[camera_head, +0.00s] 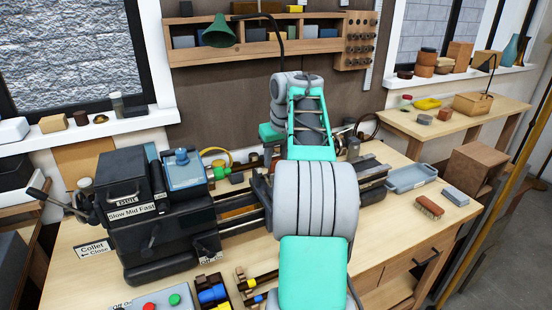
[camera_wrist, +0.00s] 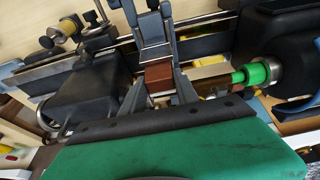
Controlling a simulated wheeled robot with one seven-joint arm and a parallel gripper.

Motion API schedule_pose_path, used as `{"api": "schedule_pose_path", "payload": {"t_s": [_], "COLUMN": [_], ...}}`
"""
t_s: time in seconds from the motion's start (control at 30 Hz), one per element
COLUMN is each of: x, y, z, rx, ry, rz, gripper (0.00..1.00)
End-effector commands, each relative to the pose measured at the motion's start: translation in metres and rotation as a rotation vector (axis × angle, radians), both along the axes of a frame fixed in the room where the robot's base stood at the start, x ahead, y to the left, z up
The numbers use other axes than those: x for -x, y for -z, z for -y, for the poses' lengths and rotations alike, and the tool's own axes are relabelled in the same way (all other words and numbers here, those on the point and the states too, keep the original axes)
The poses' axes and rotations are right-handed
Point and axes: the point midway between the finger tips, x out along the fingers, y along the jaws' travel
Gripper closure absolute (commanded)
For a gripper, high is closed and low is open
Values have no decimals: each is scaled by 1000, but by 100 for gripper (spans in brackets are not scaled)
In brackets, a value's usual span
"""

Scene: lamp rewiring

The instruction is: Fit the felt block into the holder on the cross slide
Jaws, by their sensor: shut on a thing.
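My gripper (camera_wrist: 160,73) shows in the wrist view with its two dark fingers on either side of a reddish-brown block, which looks like the felt block (camera_wrist: 159,79). The fingers are shut on it. The dark grey holder (camera_wrist: 154,29) on the cross slide is just beyond the block, in line with it. The block's far end meets or overlaps the holder's near edge; I cannot tell whether any of it is inside. In the head view my arm hides the gripper, block and holder.
A green cylinder (camera_wrist: 257,73) sits in the lathe's collet, to the right of the block. The dark headstock (camera_head: 165,225) stands at left in the head view. A brush (camera_head: 430,206), a grey block (camera_head: 455,196) and a blue-grey tray (camera_head: 411,178) lie at the bench's right.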

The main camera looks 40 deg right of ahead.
Motion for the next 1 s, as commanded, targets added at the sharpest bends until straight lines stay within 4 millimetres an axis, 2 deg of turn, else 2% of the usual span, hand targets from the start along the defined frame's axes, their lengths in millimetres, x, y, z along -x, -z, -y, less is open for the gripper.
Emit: {"api": "schedule_pose_path", "payload": {"t_s": [1.0], "x": [0], "y": [15], "z": [0], "rx": [1], "ry": [-1], "rz": [1], "gripper": [100]}}
